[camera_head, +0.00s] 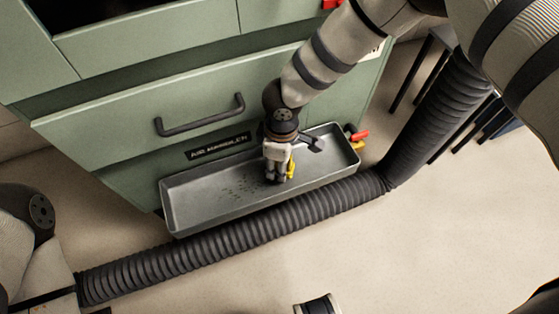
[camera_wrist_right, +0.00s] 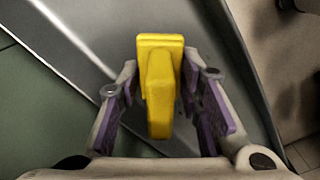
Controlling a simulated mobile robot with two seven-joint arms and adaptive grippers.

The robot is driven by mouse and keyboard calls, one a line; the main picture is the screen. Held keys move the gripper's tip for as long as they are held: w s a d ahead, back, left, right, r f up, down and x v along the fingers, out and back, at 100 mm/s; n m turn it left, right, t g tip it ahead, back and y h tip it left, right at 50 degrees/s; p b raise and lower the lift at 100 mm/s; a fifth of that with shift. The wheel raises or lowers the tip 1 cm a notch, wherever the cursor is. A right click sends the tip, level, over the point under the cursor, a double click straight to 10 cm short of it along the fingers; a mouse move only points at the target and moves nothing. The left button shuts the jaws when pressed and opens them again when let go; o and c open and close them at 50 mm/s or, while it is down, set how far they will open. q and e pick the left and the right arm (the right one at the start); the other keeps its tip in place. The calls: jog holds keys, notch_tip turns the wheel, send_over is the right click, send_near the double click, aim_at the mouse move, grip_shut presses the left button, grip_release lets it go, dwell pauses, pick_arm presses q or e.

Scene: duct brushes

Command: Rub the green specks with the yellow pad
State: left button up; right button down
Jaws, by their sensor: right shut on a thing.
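My right gripper (camera_head: 277,179) points down into the grey metal tray and is shut on the yellow pad (camera_head: 290,167). In the right wrist view the yellow pad (camera_wrist_right: 160,85) sits between my purple-lined fingers, its wider end away from the palm. Small dark specks (camera_head: 234,187) lie on the tray floor, left of my right gripper; their green colour is hard to tell here. The gripper hides part of the tray floor, and I cannot tell whether the pad touches it. My left gripper is out of view; only part of the left arm shows.
The shallow tray (camera_head: 190,222) is attached below a green cabinet (camera_head: 100,125) with a dark drawer handle (camera_head: 203,122). A black ribbed hose (camera_head: 240,232) runs along the tray's front. Red and yellow valve handles (camera_head: 358,135) are at its right end.

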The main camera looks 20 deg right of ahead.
jog(key=shift+f+b, duration=0.55)
jog(key=shift+f, duration=0.55)
